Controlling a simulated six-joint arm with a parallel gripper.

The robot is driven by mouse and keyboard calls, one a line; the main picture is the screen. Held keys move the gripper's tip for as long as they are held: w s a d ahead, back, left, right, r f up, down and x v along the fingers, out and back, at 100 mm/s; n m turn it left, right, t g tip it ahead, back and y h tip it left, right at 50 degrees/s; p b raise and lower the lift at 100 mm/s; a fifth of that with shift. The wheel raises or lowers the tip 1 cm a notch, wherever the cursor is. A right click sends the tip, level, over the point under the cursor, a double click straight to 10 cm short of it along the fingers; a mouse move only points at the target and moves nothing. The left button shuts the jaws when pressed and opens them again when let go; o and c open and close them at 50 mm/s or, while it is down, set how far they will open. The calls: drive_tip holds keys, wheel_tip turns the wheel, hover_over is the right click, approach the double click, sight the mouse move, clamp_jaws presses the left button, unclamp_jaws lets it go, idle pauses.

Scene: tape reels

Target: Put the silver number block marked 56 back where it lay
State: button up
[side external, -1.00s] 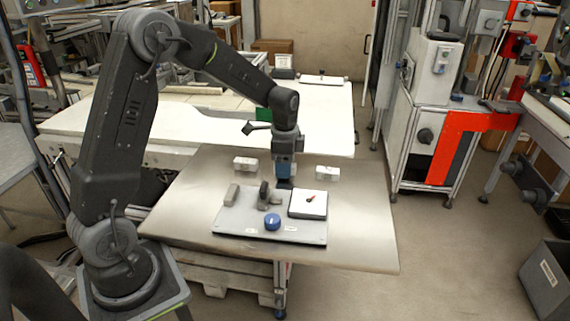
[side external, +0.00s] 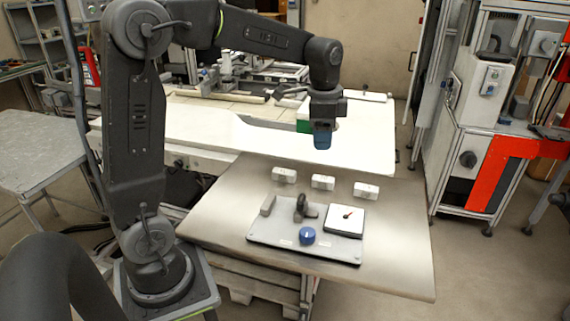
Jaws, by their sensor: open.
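Three small pale number blocks stand in a loose row on the table behind the grey plate: a left block (side external: 284,175), a middle block (side external: 322,181) and a right block (side external: 366,190). Their markings are too small to read, so I cannot tell which is the 56. My gripper (side external: 322,146) points down, raised in line above the middle block with a clear gap below it. It is open, and nothing shows in it.
The grey plate (side external: 275,243) carries a small grey bar (side external: 268,205), a dark upright part (side external: 301,208), a blue knob (side external: 307,236) and a white square dial (side external: 345,220). The table (side external: 400,245) is bare at right and front.

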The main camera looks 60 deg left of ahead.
drive_tip(key=s+d+n+t, duration=0.2)
drive_tip(key=s+d, duration=0.3)
drive_tip(key=s, duration=0.4)
drive_tip(key=s+d+n+t, duration=0.2)
drive_tip(key=s+d+n, duration=0.2)
drive_tip(key=s, duration=0.6)
drive_tip(key=shift+s+d+r+n+t, duration=0.15)
drive_tip(key=shift+d+n+t, duration=0.25)
drive_tip(key=shift+n, duration=0.3)
